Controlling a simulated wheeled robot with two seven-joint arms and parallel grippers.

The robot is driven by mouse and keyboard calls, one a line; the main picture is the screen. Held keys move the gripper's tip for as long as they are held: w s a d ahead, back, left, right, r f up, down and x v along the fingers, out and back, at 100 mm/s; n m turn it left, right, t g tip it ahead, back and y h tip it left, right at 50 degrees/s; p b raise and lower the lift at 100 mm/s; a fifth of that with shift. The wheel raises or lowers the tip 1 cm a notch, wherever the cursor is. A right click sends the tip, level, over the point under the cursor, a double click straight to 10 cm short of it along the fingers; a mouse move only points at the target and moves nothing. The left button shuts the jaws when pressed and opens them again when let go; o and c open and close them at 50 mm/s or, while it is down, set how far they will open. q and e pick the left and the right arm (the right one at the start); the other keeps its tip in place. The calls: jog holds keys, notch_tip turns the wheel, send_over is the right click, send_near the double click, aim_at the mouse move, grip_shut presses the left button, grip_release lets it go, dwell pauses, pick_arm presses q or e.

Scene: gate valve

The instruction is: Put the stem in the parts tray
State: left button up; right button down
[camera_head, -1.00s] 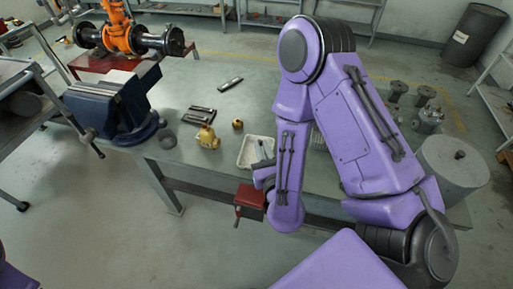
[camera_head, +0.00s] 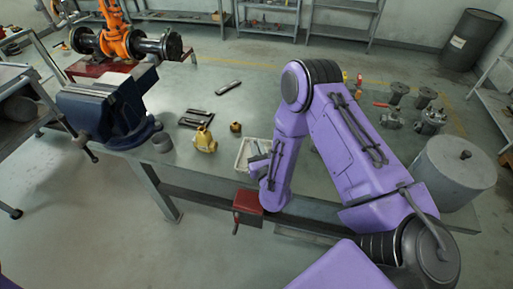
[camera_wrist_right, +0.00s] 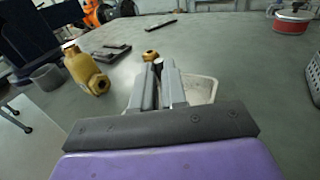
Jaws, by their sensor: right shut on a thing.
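The parts tray (camera_head: 244,157) is a small white tray on the workbench, partly hidden by my right arm in the head view. In the wrist view, the tray (camera_wrist_right: 207,88) shows behind and to the right of my fingers. My right gripper (camera_wrist_right: 160,72) is shut on a small, thin, dark piece, the stem (camera_wrist_right: 158,65), whose tip shows between the fingertips. The fingertips overlap the tray's left part in this view; I cannot tell how high above it they are. In the head view, the right gripper (camera_head: 259,155) is mostly hidden by my arm. My left gripper is out of view.
A yellow brass valve body (camera_head: 205,140) and a small brass nut (camera_head: 235,127) stand left of the tray. A large grey cylinder (camera_head: 453,175) stands at right.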

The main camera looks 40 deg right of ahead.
jog(key=shift+f, duration=0.45)
jog(key=c, duration=1.2)
grip_release()
jog(key=shift+o, duration=0.2)
jog(key=shift+r, duration=0.2)
jog(key=b+v, duration=0.4)
jog(key=v, duration=0.8)
jog(key=shift+b, duration=0.4)
jog(key=shift+f, duration=0.1)
